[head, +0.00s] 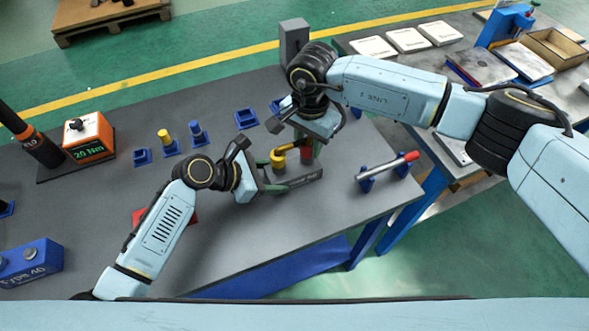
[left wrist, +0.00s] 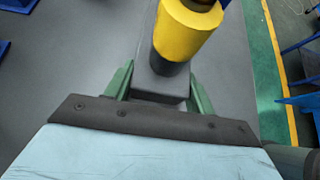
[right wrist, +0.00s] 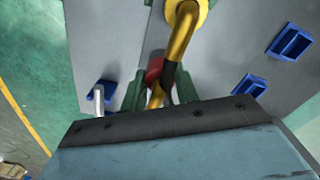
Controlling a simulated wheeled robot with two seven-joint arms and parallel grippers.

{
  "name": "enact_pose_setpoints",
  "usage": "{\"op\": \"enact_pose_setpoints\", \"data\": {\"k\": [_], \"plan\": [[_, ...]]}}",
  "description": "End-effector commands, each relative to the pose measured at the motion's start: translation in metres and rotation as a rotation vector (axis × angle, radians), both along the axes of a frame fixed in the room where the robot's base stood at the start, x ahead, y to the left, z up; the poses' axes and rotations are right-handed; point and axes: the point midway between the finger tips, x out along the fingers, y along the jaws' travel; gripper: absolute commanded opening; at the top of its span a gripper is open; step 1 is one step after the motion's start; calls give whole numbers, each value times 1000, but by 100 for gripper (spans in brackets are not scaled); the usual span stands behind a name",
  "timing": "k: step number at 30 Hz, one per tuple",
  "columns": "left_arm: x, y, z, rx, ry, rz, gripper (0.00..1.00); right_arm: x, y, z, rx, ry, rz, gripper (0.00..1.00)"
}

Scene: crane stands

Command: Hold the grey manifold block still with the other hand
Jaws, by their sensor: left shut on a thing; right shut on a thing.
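The grey manifold block (head: 301,180) lies on the dark table in the middle of the head view. A yellow round fitting (left wrist: 183,32) stands on it. My left gripper (head: 270,182) is shut on the block's left end; its green fingers flank the block (left wrist: 158,82) in the left wrist view. My right gripper (head: 306,139) reaches down from above, shut on a yellow bent pipe (right wrist: 183,38) with a black sleeve. The pipe runs from the yellow fitting. A red part (head: 306,155) stands on the block's right side, partly hidden behind the pipe in the right wrist view.
A red-ended rod (head: 389,167) rests on blue stands to the right. Blue holders (head: 246,118) and a torque display box (head: 89,137) stand to the left and behind. A grey post (head: 293,40) rises behind my right gripper. A second table (head: 460,60) stands at right.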

Motion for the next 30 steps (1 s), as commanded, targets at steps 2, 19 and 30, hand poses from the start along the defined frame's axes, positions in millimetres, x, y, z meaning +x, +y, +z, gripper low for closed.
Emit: {"op": "enact_pose_setpoints", "data": {"k": [2,19,30], "plan": [[-1,0,0,1,1,-1,23,1,0,1,0,-3,-2,5],[0,0,0,0,2,0,23,1,0,15,1,-2,-2,5],[0,0,0,0,2,0,23,1,0,33,1,-2,-1,5]]}}
